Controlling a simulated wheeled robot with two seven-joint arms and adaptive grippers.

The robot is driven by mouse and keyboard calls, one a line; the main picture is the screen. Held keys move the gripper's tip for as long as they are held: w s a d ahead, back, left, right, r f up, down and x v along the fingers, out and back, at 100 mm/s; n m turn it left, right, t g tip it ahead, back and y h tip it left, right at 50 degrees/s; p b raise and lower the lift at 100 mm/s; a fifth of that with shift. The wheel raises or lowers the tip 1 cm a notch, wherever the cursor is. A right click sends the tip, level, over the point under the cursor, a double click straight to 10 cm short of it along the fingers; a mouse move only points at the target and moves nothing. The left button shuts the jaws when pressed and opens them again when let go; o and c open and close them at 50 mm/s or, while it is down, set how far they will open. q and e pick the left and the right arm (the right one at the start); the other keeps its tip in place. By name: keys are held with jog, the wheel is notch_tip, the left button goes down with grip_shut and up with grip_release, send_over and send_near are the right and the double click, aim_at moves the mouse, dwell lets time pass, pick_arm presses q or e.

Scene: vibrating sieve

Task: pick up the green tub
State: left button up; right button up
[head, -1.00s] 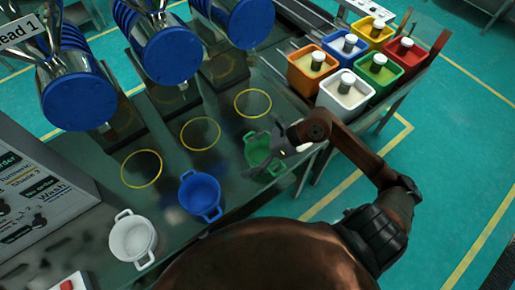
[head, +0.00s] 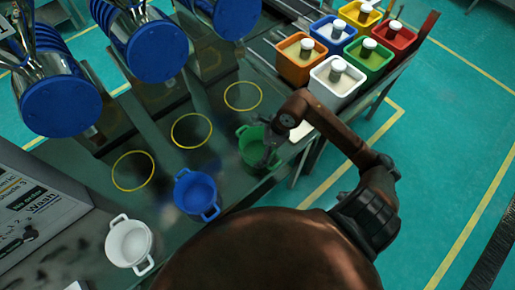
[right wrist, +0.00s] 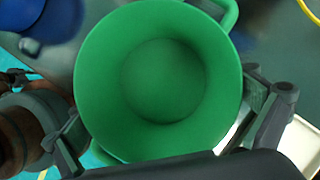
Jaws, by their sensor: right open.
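The green tub (head: 252,150) stands on the dark table in the head view, right of the blue tub (head: 196,192). It has loop handles and looks empty. It fills the middle of the right wrist view (right wrist: 160,85), seen from above. My right gripper (head: 272,145) is at the tub's right side in the head view. In the wrist view its open fingers show at the left and right of the tub. I cannot tell whether they touch it. My left gripper is not in view.
A white tub (head: 129,243) stands at the left front. Yellow rings (head: 242,97) mark the table behind the tubs. Blue-capped sieve machines (head: 157,52) stand at the back. Several coloured bins (head: 336,82) stand at the right.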

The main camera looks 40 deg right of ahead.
jog(key=shift+a+f, duration=0.1)
jog(key=shift+f, duration=0.1)
jog(key=shift+c, duration=0.4)
jog(key=c, duration=0.8)
jog(key=shift+r, duration=0.1)
